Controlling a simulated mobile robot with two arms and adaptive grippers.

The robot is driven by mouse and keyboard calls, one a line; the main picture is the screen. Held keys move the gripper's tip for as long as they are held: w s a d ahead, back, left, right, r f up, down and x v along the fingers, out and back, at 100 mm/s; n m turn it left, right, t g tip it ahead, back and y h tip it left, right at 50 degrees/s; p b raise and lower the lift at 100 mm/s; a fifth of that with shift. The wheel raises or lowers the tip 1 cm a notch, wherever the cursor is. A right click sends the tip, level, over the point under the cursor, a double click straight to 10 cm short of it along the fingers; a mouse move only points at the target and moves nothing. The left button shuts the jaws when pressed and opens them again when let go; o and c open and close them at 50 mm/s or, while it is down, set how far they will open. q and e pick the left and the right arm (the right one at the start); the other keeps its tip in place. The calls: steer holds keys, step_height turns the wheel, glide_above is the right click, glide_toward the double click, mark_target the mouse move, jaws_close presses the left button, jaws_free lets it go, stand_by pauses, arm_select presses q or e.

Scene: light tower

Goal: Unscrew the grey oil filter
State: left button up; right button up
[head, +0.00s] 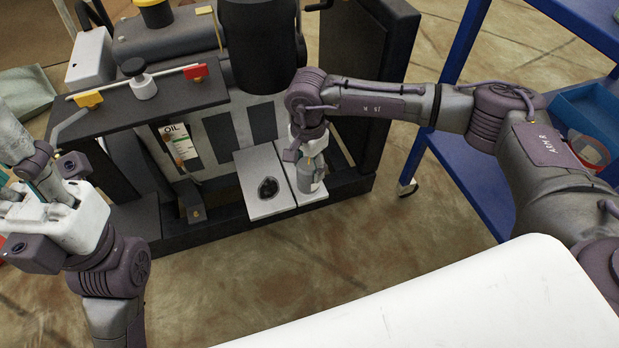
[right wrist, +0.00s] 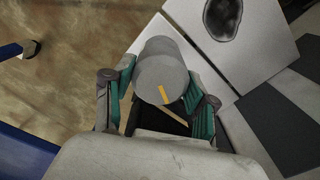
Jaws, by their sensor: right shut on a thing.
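The grey oil filter (head: 311,176) is a short cylinder that stands upright over the right light-grey plate (head: 285,203), low on the front of the engine-like machine. In the right wrist view, the filter (right wrist: 160,65) shows its rounded side and near end, with a yellow mark. My right gripper (head: 309,158) reaches down over it, and its teal-padded fingers are shut on either side of the filter. The join between filter and plate is hidden. My left gripper (head: 45,205) is at the far left, apart from the filter. Its fingertips are unclear.
The other light plate (head: 256,195) has a dark round patch. An oil label (head: 179,142) hangs on the machine. A black cylinder (head: 259,45) stands above the filter area. A blue cart (head: 465,185) stands right, and a white surface (head: 450,295) fills the bottom foreground.

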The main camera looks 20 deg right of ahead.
steer(key=shift+n, duration=0.3)
steer(key=o, duration=1.4)
